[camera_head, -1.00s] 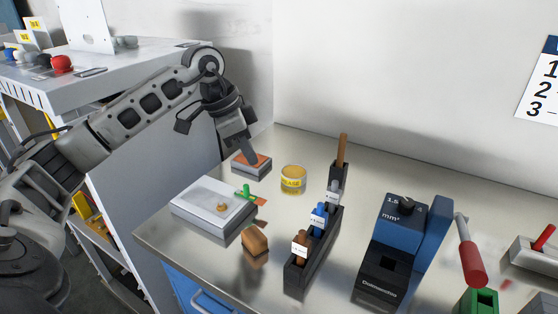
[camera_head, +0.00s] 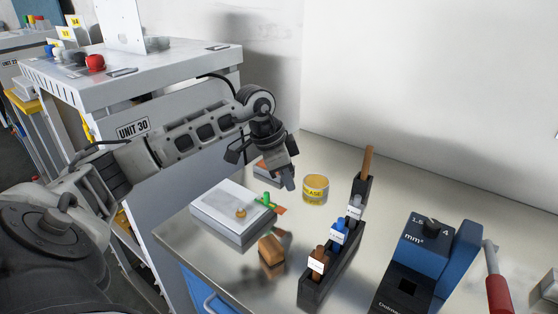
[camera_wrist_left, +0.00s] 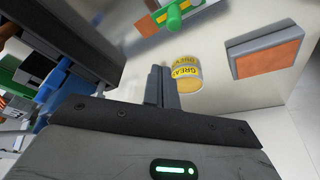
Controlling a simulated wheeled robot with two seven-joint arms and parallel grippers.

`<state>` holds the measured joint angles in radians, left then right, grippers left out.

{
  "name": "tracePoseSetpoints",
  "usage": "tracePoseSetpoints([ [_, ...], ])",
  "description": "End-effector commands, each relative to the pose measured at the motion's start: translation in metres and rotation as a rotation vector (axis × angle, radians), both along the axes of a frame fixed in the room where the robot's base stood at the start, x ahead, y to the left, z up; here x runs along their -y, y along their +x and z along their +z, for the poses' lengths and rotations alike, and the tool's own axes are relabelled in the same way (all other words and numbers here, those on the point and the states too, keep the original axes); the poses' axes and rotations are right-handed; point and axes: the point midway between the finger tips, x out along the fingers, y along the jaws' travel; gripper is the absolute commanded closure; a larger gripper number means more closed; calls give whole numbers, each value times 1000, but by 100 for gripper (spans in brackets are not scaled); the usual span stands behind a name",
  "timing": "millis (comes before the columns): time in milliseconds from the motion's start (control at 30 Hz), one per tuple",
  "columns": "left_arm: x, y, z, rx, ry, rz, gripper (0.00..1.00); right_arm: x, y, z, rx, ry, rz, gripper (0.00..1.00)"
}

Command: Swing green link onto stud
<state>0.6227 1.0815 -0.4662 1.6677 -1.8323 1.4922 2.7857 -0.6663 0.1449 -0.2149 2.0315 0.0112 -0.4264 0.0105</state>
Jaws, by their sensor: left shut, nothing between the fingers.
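The green link (camera_head: 267,199) is a small green piece at the right edge of a pale box (camera_head: 225,206), with an orange-red flat piece beside it. A brass-coloured stud (camera_head: 241,213) stands on the box top, left of the link and apart from it. My left gripper (camera_head: 289,184) is shut and empty, pointing down above the table between the box and the yellow grease can. In the left wrist view the green link (camera_wrist_left: 174,17) is at the top edge, partly cut off, beyond the shut fingers (camera_wrist_left: 160,85). My right gripper is not in view.
The grease can (camera_head: 315,188) stands just right of my left gripper. An orange-topped grey block (camera_head: 260,168) lies behind it, partly hidden. A wooden-brown block (camera_head: 271,250), a dark rack of tools (camera_head: 333,273) and a blue device (camera_head: 426,248) stand nearer and to the right.

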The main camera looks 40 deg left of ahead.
Motion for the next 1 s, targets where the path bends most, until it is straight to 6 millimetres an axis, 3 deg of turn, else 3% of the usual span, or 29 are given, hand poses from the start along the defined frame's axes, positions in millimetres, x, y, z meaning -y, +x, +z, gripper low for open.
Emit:
tracePoseSetpoints([
  [100, 6, 6, -24, -4, -4, 0, 100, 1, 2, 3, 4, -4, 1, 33],
  [200, -8, -9, -21, -3, 6, 2, 100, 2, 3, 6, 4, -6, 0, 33],
  [400, -19, -23, -22, -3, 2, 1, 100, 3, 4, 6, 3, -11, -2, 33],
  [1000, -23, -28, -22, 0, 0, -28, 100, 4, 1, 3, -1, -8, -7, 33],
])
